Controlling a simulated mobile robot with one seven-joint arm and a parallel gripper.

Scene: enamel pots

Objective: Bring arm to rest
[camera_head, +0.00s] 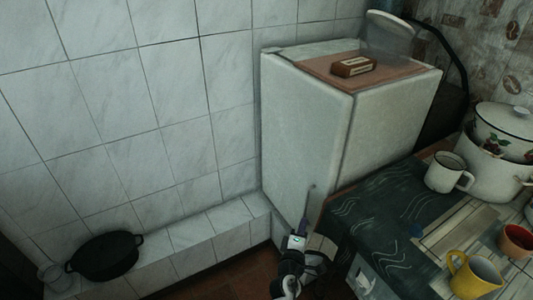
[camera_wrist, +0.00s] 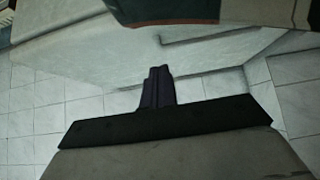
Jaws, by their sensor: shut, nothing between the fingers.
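My gripper (camera_head: 306,202) is low in the head view, in front of the white fridge-like cabinet (camera_head: 305,125) and left of the table's near corner. In the wrist view my gripper (camera_wrist: 158,72) shows as two dark fingers pressed together, with nothing between them. The fingers are seen against the pale cabinet side (camera_wrist: 110,60). I cannot tell how far they are from it.
The table (camera_head: 370,215) with a dark patterned cloth is right of my gripper. It bears a white mug (camera_head: 446,172), a yellow mug (camera_head: 474,276) and enamel pots (camera_head: 487,170). A black pot (camera_head: 105,256) sits on the tiled ledge (camera_head: 190,245) at left.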

